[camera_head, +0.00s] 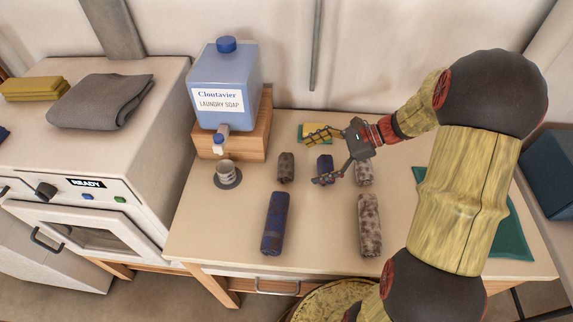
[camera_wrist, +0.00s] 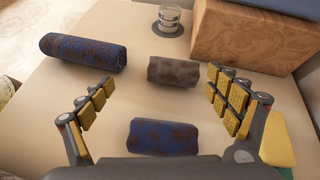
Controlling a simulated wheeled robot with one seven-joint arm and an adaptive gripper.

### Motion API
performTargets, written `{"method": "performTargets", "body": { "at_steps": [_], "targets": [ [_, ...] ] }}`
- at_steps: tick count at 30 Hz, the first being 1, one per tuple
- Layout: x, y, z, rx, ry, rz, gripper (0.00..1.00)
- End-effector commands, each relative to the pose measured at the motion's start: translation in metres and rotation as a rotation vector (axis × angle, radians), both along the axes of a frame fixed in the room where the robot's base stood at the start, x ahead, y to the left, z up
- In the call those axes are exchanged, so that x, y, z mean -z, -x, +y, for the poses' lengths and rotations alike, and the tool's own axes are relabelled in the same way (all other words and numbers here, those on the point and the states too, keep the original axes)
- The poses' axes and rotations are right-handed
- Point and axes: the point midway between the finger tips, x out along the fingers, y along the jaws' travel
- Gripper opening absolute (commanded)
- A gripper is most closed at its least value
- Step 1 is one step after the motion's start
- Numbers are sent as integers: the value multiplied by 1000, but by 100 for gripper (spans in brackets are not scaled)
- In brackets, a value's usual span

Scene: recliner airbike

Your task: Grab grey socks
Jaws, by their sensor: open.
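Small rolled cloths, which look like rolled socks, lie on the table. A grey-brown roll (camera_head: 286,168) is beyond my gripper's fingertips; it also shows in the wrist view (camera_wrist: 173,71). A small blue roll with brown patches (camera_head: 324,168) lies below my gripper, and is nearer the palm in the wrist view (camera_wrist: 163,137). A pale grey, speckled small roll (camera_head: 364,172) is partly hidden by my gripper. My gripper (camera_head: 314,158) is open and empty above the table, its fingers spread wide in the wrist view (camera_wrist: 160,77).
A long blue roll (camera_head: 275,223) and a long speckled grey roll (camera_head: 369,225) lie nearer the front. Folded yellow cloth (camera_head: 314,133) lies behind. The table's front middle is clear.

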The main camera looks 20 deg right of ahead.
Motion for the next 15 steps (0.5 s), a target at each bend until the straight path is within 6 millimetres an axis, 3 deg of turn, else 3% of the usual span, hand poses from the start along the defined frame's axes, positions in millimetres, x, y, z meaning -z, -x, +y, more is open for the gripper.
{"method": "performTargets", "body": {
  "at_steps": [3,7,15],
  "targets": [
    [10,-12,-18,91,-92,43,89],
    [15,-18,-25,134,-140,62,89],
    [27,-26,-5,140,-147,65,89]
  ]
}}
